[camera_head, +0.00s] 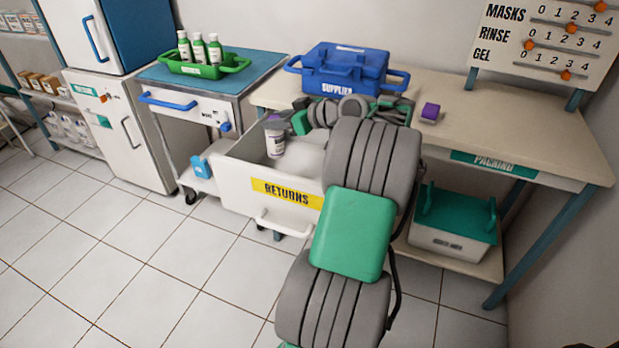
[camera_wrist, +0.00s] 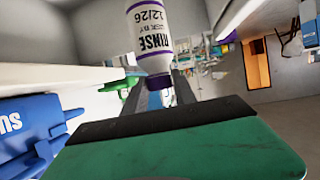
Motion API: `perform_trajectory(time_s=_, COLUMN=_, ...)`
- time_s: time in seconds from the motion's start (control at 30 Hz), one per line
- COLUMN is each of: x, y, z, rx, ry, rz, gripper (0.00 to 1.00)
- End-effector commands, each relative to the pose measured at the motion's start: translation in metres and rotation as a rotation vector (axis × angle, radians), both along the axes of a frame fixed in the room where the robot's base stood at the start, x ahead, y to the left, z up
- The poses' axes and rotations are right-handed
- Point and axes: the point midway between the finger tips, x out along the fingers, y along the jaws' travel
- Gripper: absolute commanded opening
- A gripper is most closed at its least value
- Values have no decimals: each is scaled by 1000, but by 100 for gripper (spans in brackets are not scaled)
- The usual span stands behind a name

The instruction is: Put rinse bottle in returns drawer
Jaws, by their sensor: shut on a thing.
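The rinse bottle (camera_head: 276,144) is white with a purple cap and hangs upright over the open returns drawer (camera_head: 237,183), its lower part showing against the drawer's inside. The drawer has a yellow RETURNS label. My gripper (camera_head: 279,121) is shut on the bottle at its cap end. In the wrist view the bottle (camera_wrist: 152,38) shows its RINSE and 12/26 print, with the purple cap between the fingers (camera_wrist: 162,92). I cannot tell whether the bottle's base touches the drawer floor.
My arm crosses the drawer's right side.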

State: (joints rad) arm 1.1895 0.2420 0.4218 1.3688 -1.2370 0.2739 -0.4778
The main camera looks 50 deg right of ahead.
Motion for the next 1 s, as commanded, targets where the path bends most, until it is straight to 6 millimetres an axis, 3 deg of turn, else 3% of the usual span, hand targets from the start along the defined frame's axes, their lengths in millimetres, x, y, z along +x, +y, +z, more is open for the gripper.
perform_trajectory(time_s=0.03, x=-2, y=1, z=15, rx=7, ry=3, rz=-5, gripper=0)
perform_trajectory(time_s=0.07, x=-3, y=2, z=12, rx=9, ry=3, rz=-9, gripper=0)
perform_trajectory(time_s=0.2, x=-6, y=5, z=-31, rx=5, ry=1, rz=1, gripper=0)
perform_trajectory(time_s=0.33, x=-5, y=2, z=-37, rx=0, ry=1, rz=28, gripper=0)
perform_trajectory(time_s=0.8, x=-5, y=2, z=-124, rx=0, ry=0, rz=28, gripper=0)
perform_trajectory(time_s=1.0, x=-5, y=2, z=-127, rx=-3, ry=-1, rz=28, gripper=0)
